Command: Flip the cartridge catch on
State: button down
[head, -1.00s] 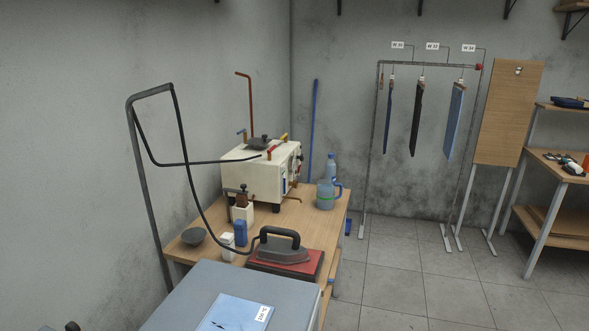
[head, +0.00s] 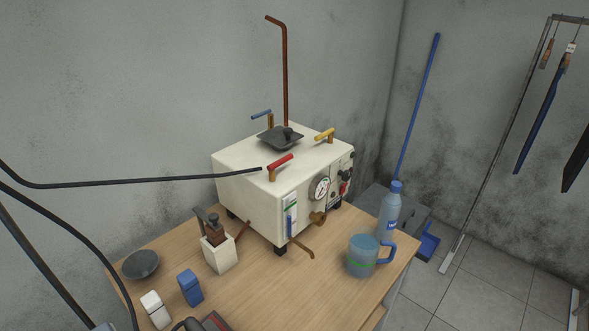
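A small white block (head: 220,254) stands on the wooden table, left of the cream boiler box. A brown cartridge-like part (head: 215,234) sits in its top. A dark grey lever (head: 203,218) rises beside this part and leans over it; this looks like the catch, but I cannot tell whether it is on or off. A reddish-brown pipe (head: 243,231) shows between the block and the boiler. My gripper is not in view.
The cream boiler (head: 283,185) has red (head: 281,162), yellow and blue handles on top. A bottle (head: 390,211), blue jug (head: 363,256), grey bowl (head: 141,264) and two small boxes (head: 190,288) stand on the table (head: 270,292). A black hose (head: 140,182) crosses the left side.

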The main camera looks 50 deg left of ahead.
aim_at(212, 219)
jog(key=i, duration=1.3)
jog(key=u, duration=4.3)
jog(key=i, duration=0.5)
jog(key=z, duration=0.05)
